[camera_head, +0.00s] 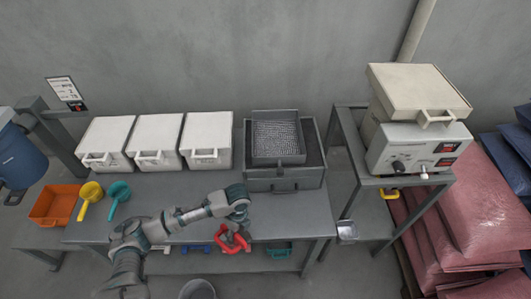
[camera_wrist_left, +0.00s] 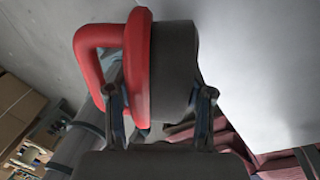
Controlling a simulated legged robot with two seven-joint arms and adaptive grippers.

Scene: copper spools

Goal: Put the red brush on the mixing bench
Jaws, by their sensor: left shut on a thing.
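The red brush (camera_head: 232,242) shows at the front edge of the long grey bench (camera_head: 160,185) in the head view. My left gripper (camera_head: 232,226) is shut on it. In the left wrist view the red brush (camera_wrist_left: 137,60) has a looped red handle and a dark grey block, clamped between the two fingers of my left gripper (camera_wrist_left: 160,100). The head view does not show clearly whether the brush touches the bench. A second, smaller grey bench (camera_head: 405,182) at the right bears a machine. My right gripper is not in view.
Three white lidded boxes (camera_head: 157,130) and a dark tray box (camera_head: 285,178) line the back. An orange bin (camera_head: 52,207), a yellow scoop (camera_head: 90,193) and a teal scoop (camera_head: 119,190) are at the left. Blue and teal (camera_head: 279,251) items sit below. Red sacks (camera_head: 480,205) lie right.

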